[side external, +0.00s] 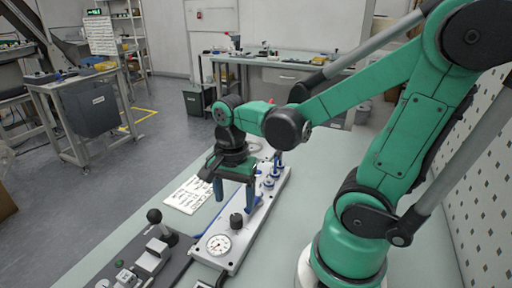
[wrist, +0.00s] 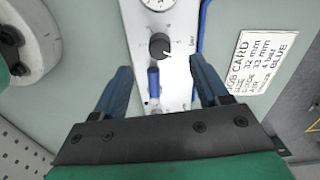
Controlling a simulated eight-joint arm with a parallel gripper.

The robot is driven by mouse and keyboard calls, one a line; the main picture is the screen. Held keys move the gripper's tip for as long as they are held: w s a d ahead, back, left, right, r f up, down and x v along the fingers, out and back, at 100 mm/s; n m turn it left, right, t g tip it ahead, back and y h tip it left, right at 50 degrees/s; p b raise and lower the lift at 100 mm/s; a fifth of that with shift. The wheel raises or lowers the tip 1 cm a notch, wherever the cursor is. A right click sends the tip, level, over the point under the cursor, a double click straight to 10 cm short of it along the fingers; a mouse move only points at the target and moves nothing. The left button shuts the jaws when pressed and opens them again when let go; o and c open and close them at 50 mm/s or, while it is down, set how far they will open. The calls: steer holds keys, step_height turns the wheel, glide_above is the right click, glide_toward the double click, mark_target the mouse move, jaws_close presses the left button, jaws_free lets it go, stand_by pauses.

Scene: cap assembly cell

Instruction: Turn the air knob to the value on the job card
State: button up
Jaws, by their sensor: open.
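The air knob (side external: 237,220) is a black round knob on a light panel; in the wrist view the knob (wrist: 159,45) has a small pale mark at its lower right, with scale marks around it. A round white gauge (side external: 219,244) sits beside it; its edge shows in the wrist view (wrist: 158,3). My gripper (side external: 235,194) is open and empty, pointing down above the panel. In the wrist view its blue fingers (wrist: 160,72) stand apart, either side of the panel and short of the knob.
The panel (side external: 260,222) also carries blue-based posts (side external: 269,182) behind my gripper. A blue cylinder (wrist: 153,84) lies between the fingers in the wrist view. A dark fixture with a black ball-topped lever (side external: 154,216) stands at the left. The table left of the card is clear.

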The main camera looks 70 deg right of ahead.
mark_target(236, 217)
steer(key=shift+f, duration=2.7)
jaws_close()
steer(key=n, duration=0.4)
steer(key=shift+n, duration=0.4)
jaws_free()
steer(key=shift+r, duration=0.15)
steer(key=shift+r, duration=2.7)
